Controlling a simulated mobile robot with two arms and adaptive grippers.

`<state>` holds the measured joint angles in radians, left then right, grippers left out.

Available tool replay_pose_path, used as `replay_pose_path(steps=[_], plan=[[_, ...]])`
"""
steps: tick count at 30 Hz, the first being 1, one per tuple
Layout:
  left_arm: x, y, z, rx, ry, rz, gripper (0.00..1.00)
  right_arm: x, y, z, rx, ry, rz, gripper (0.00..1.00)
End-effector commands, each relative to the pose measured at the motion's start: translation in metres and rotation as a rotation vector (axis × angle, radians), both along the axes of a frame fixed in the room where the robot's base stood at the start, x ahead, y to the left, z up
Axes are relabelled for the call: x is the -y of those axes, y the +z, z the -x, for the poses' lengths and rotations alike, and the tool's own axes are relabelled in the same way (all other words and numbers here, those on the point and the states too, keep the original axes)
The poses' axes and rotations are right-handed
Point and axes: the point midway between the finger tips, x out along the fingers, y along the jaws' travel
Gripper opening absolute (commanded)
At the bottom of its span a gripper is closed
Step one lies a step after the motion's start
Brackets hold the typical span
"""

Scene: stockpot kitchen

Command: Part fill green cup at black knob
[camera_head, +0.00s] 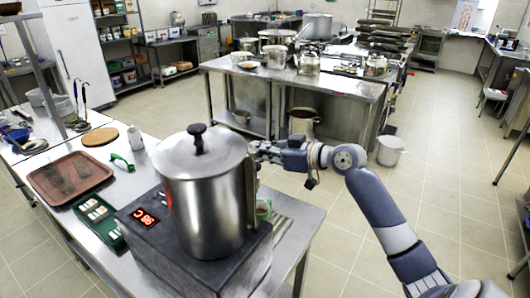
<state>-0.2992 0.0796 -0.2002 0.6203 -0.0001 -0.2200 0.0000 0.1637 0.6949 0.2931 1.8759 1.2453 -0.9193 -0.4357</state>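A large steel stockpot (205,205) with a lid stands on a dark heater base (180,262) whose red display (146,218) seems to read 98 C. A black knob (198,137) tops the lid; no other black knob shows clearly. A green cup (263,209) is partly hidden behind the pot's right side, apparently low by its outlet. Its inside and fill level cannot be made out. My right gripper (262,153) is at the pot's upper right side, above the cup. Its fingertips are too small and dark to tell whether they are open or hold anything. My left gripper is not in view.
The steel table also holds a brown tray (42,186), a green tray (84,205), a green-handled item (122,162), a white bottle (135,138) and a wooden board (100,136). Behind stands a steel island (310,84) with pots. Tiled floor at right is open, with a white bucket (391,150).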

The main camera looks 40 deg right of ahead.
Motion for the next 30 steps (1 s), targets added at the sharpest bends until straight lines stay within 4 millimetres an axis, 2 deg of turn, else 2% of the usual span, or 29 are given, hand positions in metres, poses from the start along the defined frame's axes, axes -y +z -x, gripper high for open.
replay_pose_path(steps=[1, 2, 3, 15, 21, 30], plan=[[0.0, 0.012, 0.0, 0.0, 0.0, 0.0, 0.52, -0.002, 0.013, -0.002, 0.001, 0.0, 0.001, 0.0], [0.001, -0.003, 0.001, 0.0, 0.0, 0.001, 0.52, 0.003, 0.002, 0.006, -0.001, -0.002, 0.003, 0.0], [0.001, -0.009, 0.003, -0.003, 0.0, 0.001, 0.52, 0.006, 0.002, 0.014, 0.0, -0.003, 0.005, 0.0], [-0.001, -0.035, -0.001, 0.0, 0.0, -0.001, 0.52, 0.03, 0.022, 0.073, 0.002, -0.003, 0.001, 0.0], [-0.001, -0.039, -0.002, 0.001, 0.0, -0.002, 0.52, 0.035, 0.028, 0.086, 0.002, -0.002, 0.001, 0.0], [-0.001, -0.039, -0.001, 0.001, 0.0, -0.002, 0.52, 0.036, 0.03, 0.088, 0.002, -0.002, 0.001, 0.0]])
